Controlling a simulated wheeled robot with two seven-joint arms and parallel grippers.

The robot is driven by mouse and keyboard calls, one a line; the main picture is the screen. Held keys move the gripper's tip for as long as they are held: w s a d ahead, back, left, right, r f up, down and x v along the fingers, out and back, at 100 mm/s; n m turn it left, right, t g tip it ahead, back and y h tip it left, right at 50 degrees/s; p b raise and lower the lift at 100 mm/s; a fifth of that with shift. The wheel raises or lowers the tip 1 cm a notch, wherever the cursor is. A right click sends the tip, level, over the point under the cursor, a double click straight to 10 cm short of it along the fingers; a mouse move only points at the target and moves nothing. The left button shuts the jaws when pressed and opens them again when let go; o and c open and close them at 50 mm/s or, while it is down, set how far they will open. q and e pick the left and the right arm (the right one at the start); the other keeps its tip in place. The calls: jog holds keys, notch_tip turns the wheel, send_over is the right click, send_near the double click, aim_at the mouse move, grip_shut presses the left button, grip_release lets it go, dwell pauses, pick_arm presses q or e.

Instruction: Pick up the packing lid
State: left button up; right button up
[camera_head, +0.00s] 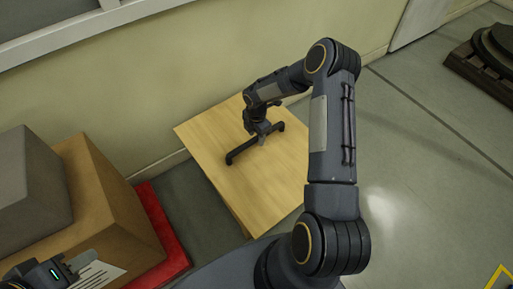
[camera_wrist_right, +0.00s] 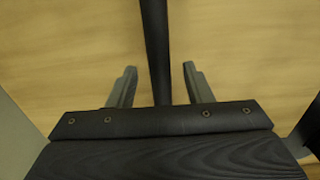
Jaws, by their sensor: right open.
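A light wooden top (camera_head: 205,135) stands by the wall; its grain fills the right wrist view (camera_wrist_right: 70,45). A dark bar (camera_head: 240,153) with bent ends lies on or just above it. I cannot tell whether the packing lid is this wooden board or the dark barred piece. My right gripper (camera_head: 262,140) is over the bar. In the right wrist view its fingers (camera_wrist_right: 158,85) are open, one on each side of the dark bar (camera_wrist_right: 155,40), with gaps between. My left gripper (camera_head: 78,268) is partly in view at the lower left; its jaws are unclear.
A dark pallet (camera_head: 475,65) with a round piece is at the far right. The floor (camera_head: 430,160) to the right is clear.

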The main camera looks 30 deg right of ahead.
notch_tip(320, 180, down, 2)
jog(key=shift+f, duration=0.2)
grip_shut()
dwell(1.2)
jog(key=shift+w+r, duration=0.15)
